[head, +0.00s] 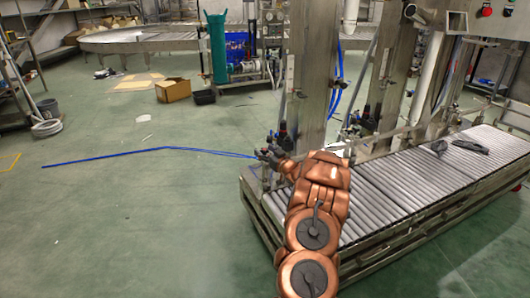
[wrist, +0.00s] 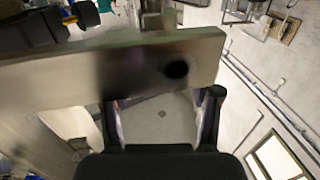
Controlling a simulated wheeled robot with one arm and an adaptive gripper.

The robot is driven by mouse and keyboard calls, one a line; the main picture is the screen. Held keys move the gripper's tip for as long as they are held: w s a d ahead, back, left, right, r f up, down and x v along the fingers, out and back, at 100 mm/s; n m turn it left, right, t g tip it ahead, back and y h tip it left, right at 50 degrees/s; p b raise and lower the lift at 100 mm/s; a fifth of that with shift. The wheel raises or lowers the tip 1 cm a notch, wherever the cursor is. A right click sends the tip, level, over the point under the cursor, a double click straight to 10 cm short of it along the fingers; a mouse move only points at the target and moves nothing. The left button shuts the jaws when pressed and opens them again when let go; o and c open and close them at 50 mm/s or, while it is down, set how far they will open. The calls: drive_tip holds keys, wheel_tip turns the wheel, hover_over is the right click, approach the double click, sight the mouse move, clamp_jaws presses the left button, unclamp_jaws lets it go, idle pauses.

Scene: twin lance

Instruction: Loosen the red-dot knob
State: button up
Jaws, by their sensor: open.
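I cannot make out a red dot on any knob in either view. In the head view, a cluster of small dark valves and fittings (head: 269,152) stands at the near left end of the roller conveyor, and the end of my copper arm reaches up to it. My gripper is hard to separate from these fittings there. In the wrist view, my gripper (wrist: 163,97) is open with nothing between its two dark fingers. A flat metal bar (wrist: 110,65) with a dark round spot crosses just beyond the fingertips. Dark rounded parts (wrist: 86,14) show at the top left, blurred and cut off.
The roller conveyor (head: 405,190) runs right of my arm, with dark objects (head: 468,146) on it. A steel column (head: 312,75) rises behind the fittings. Blue hoses (head: 165,149) lie on the floor to the left. The green floor (head: 120,220) at left is largely clear.

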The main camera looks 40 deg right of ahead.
drive_tip(key=s+a, duration=0.1)
drive_tip(key=s, duration=1)
drive_tip(key=shift+s+a, duration=0.25)
drive_tip(key=shift+a, duration=0.15)
drive_tip(key=w+a+r+g+p, duration=0.2)
drive_tip(key=w+a+r+p, duration=0.15)
drive_tip(key=r, duration=0.25)
drive_tip(key=w+a+r+g+p, duration=0.2)
drive_tip(key=a+r+p, duration=0.3)
drive_tip(key=r, duration=0.1)
drive_tip(key=s+a+r+g+p, duration=0.45)
drive_tip(key=a+r+p, duration=0.35)
drive_tip(key=a+r, duration=0.4)
drive_tip(key=s+a+r+g+y+p, duration=0.1)
drive_tip(key=s+a+r+g+p, duration=0.2)
drive_tip(key=s+a+r+p, duration=0.3)
drive_tip(key=s+a+r+n+g+y+p, duration=0.1)
drive_tip(key=s+a+r+g+p, duration=0.3)
drive_tip(key=s+a, duration=0.9)
drive_tip(key=s+a+r+g+p, duration=0.4)
drive_tip(key=s+a+r+p, duration=0.4)
drive_tip(key=s, duration=1.1)
drive_tip(key=a+r, duration=0.1)
drive_tip(key=a, duration=0.1)
drive_tip(key=shift+a+n+y, duration=0.35)
drive_tip(key=shift+n+y, duration=0.05)
drive_tip(key=shift+s+f, duration=0.1)
drive_tip(key=shift+s, duration=0.05)
drive_tip(key=shift+c, duration=0.2)
